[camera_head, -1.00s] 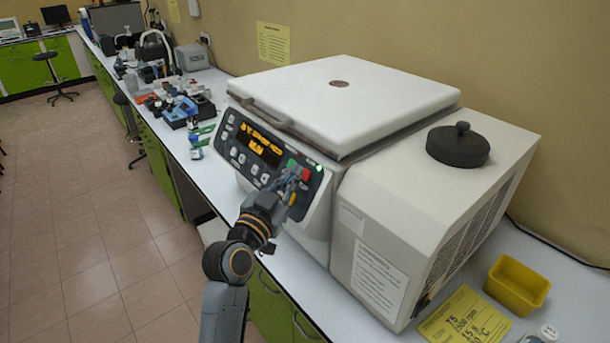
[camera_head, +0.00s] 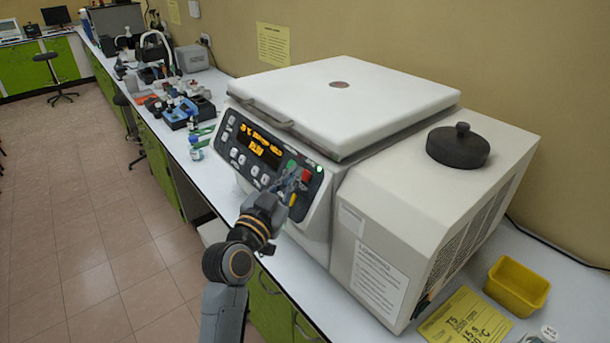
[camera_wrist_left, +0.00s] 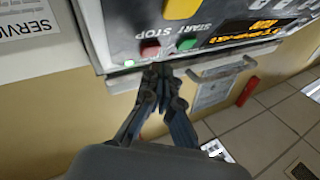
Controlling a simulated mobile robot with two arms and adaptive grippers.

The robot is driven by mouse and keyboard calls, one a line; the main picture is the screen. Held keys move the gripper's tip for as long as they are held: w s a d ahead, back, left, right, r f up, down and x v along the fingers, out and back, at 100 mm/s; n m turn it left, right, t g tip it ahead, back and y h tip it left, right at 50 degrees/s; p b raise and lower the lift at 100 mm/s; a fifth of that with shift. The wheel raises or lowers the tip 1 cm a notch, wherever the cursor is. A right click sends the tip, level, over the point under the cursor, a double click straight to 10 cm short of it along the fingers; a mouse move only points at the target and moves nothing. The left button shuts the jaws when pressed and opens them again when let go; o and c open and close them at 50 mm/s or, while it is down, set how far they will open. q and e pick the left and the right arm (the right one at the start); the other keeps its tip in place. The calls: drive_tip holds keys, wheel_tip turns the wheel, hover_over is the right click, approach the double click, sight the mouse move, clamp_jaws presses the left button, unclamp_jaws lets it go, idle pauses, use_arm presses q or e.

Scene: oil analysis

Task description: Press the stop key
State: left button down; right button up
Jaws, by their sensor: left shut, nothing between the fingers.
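The red stop key (camera_head: 306,176) is on the dark control panel (camera_head: 232,133) of a white, closed-lid centrifuge (camera_head: 345,90). The green start key (camera_head: 291,164) is beside it and a yellow key (camera_head: 292,200) is below. My left gripper (camera_head: 288,180) is shut and empty, in front of the panel by these keys. In the left wrist view, the red key (camera_wrist_left: 150,48) shows under the upside-down word STOP, with my fingertips (camera_wrist_left: 159,71) close to it. I cannot tell whether they touch the panel. My right gripper is not in view.
The display (camera_head: 258,147) glows orange. A black knobbed lid (camera_head: 458,147) sits on the machine's right part. A yellow bin (camera_head: 517,286) and yellow card (camera_head: 465,320) lie at lower right. Small lab items (camera_head: 185,112) crowd the bench behind.

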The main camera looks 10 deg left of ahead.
use_arm(q)
drive_tip(key=shift+w+f, duration=0.1)
drive_tip(key=shift+w, duration=0.05)
drive_tip(key=shift+w+d+f, duration=0.15)
drive_tip(key=shift+d, duration=0.05)
drive_tip(key=shift+w+d+f, duration=0.2)
drive_tip(key=shift+w, duration=0.05)
idle(1.1)
drive_tip(key=shift+s+r, duration=0.1)
drive_tip(key=shift+s+a+r+p, duration=0.35)
drive_tip(key=shift+s+a, duration=0.05)
drive_tip(key=shift+s, duration=0.05)
drive_tip(key=shift+s+a+r, duration=0.1)
drive_tip(key=shift+r, duration=0.05)
drive_tip(key=s+a+r+p, duration=0.2)
drive_tip(key=s, duration=0.1)
drive_tip(key=shift+a+r+p, duration=0.15)
drive_tip(key=shift+a+p, duration=0.05)
drive_tip(key=shift+p, duration=0.2)
